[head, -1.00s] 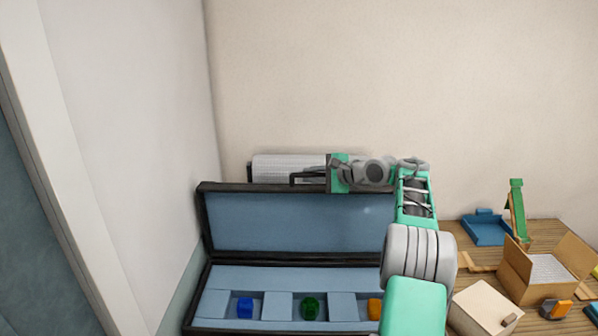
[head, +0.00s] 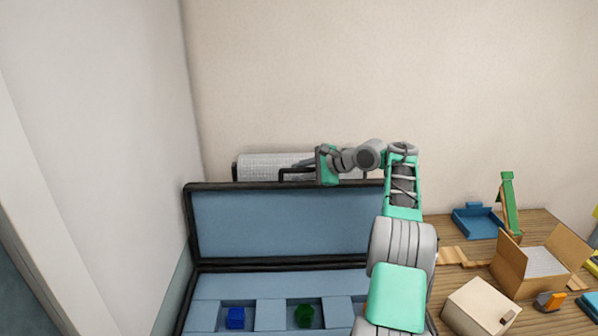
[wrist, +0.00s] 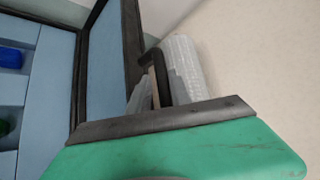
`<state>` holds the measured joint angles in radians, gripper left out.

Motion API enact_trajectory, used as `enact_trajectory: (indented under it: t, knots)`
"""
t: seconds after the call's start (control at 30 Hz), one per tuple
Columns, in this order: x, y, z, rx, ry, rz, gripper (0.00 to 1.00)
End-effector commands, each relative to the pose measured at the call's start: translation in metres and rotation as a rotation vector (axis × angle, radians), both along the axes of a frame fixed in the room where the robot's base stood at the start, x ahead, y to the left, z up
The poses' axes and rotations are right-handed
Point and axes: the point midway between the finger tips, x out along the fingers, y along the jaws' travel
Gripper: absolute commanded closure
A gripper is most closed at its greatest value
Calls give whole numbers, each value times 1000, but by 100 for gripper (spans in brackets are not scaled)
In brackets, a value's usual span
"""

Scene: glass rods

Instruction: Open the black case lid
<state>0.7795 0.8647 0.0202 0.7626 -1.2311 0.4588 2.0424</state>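The black case (head: 270,316) lies open at the lower middle of the head view, its front cut off by the frame. Its lid (head: 280,222) stands raised at the back, with the blue lining facing me; the lid also shows in the wrist view (wrist: 105,62). My gripper (head: 284,175) is at the lid's top edge, towards the wall side. In the wrist view its dark finger (wrist: 152,58) is beside the lid's rim. I cannot tell whether it touches the lid or how far apart the fingers are. A blue piece (head: 235,318) and a green piece (head: 304,315) sit in compartments.
A whitish mesh-textured roll or block (head: 262,166) is behind the lid, near the wall. To the right on the wooden table are a blue tray (head: 477,224), an open cardboard box (head: 510,270), a closed box (head: 478,308) and an orange-grey item (head: 550,300).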

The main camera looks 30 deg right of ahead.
Motion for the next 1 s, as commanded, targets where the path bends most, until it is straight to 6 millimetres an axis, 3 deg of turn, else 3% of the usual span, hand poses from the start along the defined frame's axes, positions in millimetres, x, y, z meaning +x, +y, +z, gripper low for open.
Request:
enact_trajectory:
  t: [0.23, 0.6, 1.0]
  knots:
    - [-6, -4, -2, 3, 8, -1, 62]
    - [-57, -31, 32, 1, 3, 0, 62]
    - [-61, -31, 36, 0, 0, 2, 62]
